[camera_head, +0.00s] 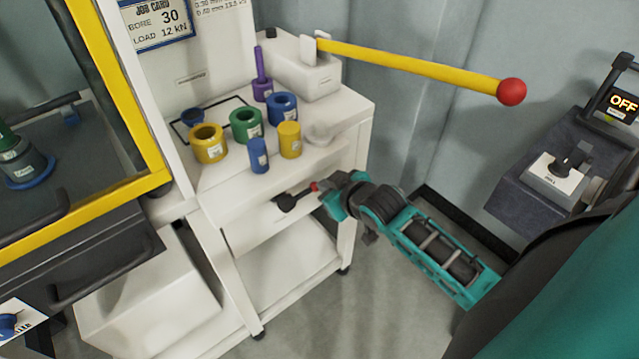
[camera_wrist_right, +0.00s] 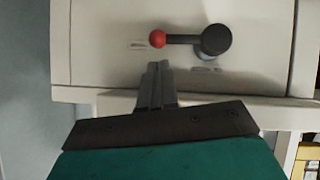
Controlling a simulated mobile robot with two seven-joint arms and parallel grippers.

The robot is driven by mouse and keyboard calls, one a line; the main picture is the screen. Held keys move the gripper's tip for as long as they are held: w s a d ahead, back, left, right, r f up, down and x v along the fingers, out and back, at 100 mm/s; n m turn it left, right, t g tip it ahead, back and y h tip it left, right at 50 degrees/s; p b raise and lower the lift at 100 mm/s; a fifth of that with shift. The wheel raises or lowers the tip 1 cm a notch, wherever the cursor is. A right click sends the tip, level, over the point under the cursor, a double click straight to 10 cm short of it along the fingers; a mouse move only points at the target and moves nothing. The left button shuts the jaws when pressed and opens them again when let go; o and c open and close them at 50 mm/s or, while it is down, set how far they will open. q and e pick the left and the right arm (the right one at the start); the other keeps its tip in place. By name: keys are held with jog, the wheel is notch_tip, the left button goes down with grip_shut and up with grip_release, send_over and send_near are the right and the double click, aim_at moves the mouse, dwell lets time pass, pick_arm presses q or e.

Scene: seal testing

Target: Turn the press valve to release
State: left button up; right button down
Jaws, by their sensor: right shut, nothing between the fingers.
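The press valve (camera_head: 287,202) is a dark round knob on the white cart's front panel. Its short dark lever ends in a red ball. In the right wrist view the valve knob (camera_wrist_right: 215,40) shows clearly, and its lever points left to the red ball (camera_wrist_right: 157,39). My right gripper (camera_head: 324,195) is close to the ball end. In the right wrist view its shut, empty fingers (camera_wrist_right: 158,68) lie just below the ball, with a small gap in the picture; I cannot tell whether they touch. My left gripper is not in view.
The white cart (camera_head: 352,112) carries several coloured rings and cylinders. A yellow pump handle (camera_head: 410,67) with a red end reaches right above my arm. A yellow-framed press guard (camera_head: 112,80) stands at the left. A switch box (camera_head: 556,175) stands right, beside a sign reading OFF.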

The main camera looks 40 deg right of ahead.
jog(key=shift+x, duration=2)
jog(key=shift+f, duration=0.1)
